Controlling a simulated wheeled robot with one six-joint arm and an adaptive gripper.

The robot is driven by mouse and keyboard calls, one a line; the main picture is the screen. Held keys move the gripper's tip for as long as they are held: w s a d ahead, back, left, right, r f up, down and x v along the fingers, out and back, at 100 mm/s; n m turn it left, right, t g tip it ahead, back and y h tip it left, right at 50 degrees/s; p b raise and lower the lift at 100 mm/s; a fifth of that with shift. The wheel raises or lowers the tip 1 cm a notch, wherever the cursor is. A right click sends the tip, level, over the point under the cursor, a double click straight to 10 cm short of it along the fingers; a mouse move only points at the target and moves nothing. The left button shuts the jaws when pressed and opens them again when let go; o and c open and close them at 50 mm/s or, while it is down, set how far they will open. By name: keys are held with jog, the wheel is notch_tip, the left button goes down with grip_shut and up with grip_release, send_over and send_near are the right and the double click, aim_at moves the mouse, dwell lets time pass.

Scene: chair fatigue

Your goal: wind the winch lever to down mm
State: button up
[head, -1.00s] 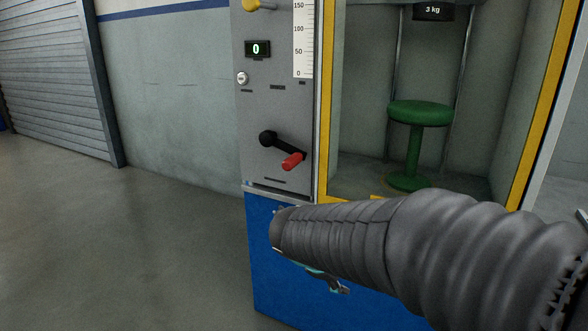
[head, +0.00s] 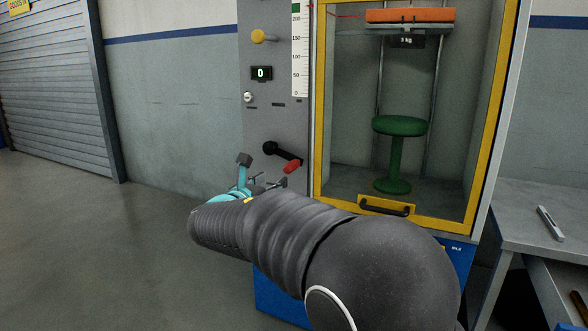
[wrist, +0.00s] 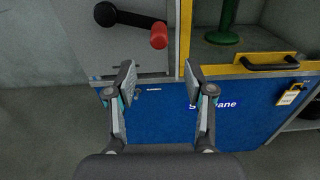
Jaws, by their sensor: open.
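The winch lever (head: 282,154) is a black crank with a red grip (head: 292,166) on the grey control panel, pointing right and slightly down. In the wrist view the lever (wrist: 131,18) and its red grip (wrist: 159,35) show at the top, beyond the fingers. My gripper (wrist: 158,82) is open and empty, facing the blue lower cabinet below the lever. In the head view my gripper (head: 262,172) is just left of and below the red grip, apart from it as far as I can tell. A height scale (head: 299,50) stands right of a display reading 0 (head: 261,73).
A yellow-framed cabinet door with a handle (head: 384,206) is right of the panel. Inside are a green stool (head: 400,126) and an orange weight (head: 411,15). A yellow knob (head: 263,36) sits higher on the panel. A grey bench (head: 520,228) stands at right. Floor at left is clear.

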aim_at(287, 170)
jog(key=x, duration=1.1)
jog(key=shift+w+d+f, duration=0.1)
jog(key=shift+w, duration=0.3)
